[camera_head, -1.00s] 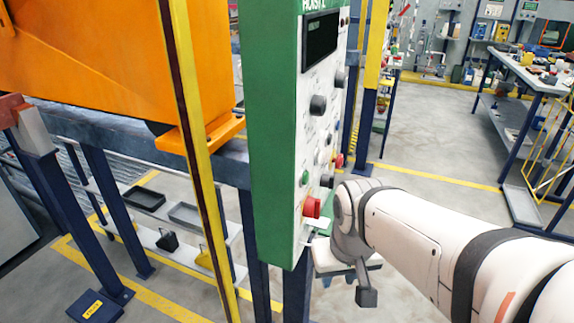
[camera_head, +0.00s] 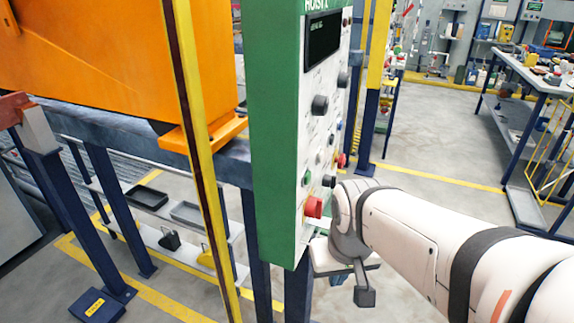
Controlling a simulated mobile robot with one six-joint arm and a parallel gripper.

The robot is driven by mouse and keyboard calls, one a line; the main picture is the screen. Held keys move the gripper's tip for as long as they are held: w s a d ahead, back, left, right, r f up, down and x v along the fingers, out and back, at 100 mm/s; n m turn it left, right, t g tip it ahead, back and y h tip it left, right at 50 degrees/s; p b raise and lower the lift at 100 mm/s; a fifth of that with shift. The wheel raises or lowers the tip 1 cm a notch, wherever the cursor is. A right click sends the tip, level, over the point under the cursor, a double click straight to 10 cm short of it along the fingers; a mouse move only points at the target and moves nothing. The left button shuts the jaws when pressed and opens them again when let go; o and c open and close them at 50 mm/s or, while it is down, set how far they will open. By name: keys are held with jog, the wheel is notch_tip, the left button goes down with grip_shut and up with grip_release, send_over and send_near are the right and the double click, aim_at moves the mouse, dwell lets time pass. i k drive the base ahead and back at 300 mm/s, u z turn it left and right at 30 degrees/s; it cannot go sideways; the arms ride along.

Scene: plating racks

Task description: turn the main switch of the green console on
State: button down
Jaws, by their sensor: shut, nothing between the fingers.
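The green console (camera_head: 277,140) stands upright in the middle, its pale control face turned to the right and seen at a steep angle. A red knob (camera_head: 313,207) sits low on that face. Dark knobs, including a large one (camera_head: 320,105), sit above it; their small labels cannot be read, so I cannot tell which is the main switch. A dark display (camera_head: 322,40) near the top shows a faint line of text. My gripper (camera_head: 322,257) is shut and empty, just below and right of the red knob; its fingertips are mostly hidden by the wrist and console edge.
A yellow post (camera_head: 196,130) and an orange machine body (camera_head: 100,70) stand left of the console. A low shelf with trays (camera_head: 148,197) is behind. A workbench (camera_head: 540,80) is at the right back. The floor between is open.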

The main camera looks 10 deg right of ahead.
aim_at(314, 206)
jog(key=u, duration=0.45)
jog(key=k, duration=0.9)
jog(key=z, duration=0.3)
jog(key=i, duration=0.5)
